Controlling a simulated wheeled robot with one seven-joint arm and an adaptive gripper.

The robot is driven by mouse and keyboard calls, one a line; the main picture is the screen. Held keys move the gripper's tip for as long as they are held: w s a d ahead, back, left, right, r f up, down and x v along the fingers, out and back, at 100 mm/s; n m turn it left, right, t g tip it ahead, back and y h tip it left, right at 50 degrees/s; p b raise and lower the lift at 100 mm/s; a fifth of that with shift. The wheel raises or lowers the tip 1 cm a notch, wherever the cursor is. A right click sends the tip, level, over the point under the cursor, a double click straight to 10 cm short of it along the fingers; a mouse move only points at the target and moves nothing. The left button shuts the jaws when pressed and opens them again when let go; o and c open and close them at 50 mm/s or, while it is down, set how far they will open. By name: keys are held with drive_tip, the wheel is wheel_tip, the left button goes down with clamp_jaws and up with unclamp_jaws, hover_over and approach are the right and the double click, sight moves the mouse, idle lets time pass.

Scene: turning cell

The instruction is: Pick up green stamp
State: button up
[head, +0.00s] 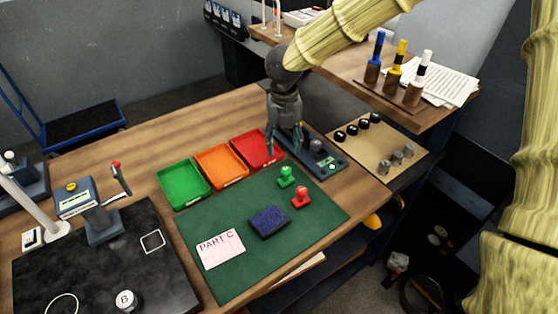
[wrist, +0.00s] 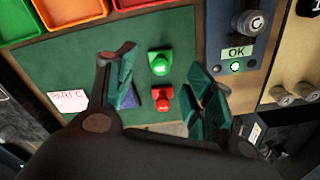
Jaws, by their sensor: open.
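The green stamp (head: 286,177) stands upright on the green mat (head: 320,208), near its back right part. In the wrist view the green stamp (wrist: 160,63) shows between and beyond my open fingers. My gripper (head: 285,147) is above the table near the red tray and the grey device, apart from the stamp. In the wrist view my gripper (wrist: 168,100) is open and empty. The red stamp (head: 301,197) stands close in front of the green one; it also shows between the fingers in the wrist view (wrist: 162,98).
Green (head: 184,184), orange (head: 221,166) and red (head: 262,141) trays line the mat's back edge. A grey device with a knob (head: 325,158) stands at right. A blue pad (head: 268,221) and a "PART C" card (head: 220,249) lie on the mat.

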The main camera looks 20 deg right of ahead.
sight(286, 168)
drive_tip(key=shift+s+d+f+p, duration=0.2)
drive_tip(key=shift+s+f+p, duration=0.5)
drive_tip(key=shift+s+f, duration=1.05)
drive_tip(key=f, duration=0.1)
drive_tip(key=w+f+p, duration=0.1)
drive_tip(key=f, duration=0.1)
drive_tip(key=w+f+p, duration=0.1)
drive_tip(key=f, duration=0.1)
drive_tip(key=shift+w+d+f, duration=0.1)
drive_tip(key=shift+w+f, duration=0.05)
drive_tip(key=shift+s+f, duration=0.25)
drive_tip(key=shift+s, duration=0.6)
drive_tip(key=shift+w+f, duration=0.3)
drive_tip(key=shift+w, duration=0.15)
drive_tip(key=shift+w+f, duration=0.1)
drive_tip(key=shift+w, duration=0.05)
drive_tip(key=shift+c, duration=1)
drive_tip(key=shift+s+r, duration=0.3)
drive_tip(key=shift+s, duration=0.05)
drive_tip(key=c, duration=1)
drive_tip(key=shift+o, duration=0.2)
drive_tip(key=shift+w+f, duration=0.15)
drive_tip(key=shift+w, duration=0.05)
drive_tip(key=shift+r+b, duration=1.3)
drive_tip(key=shift+r, duration=3.75)
clamp_jaws()
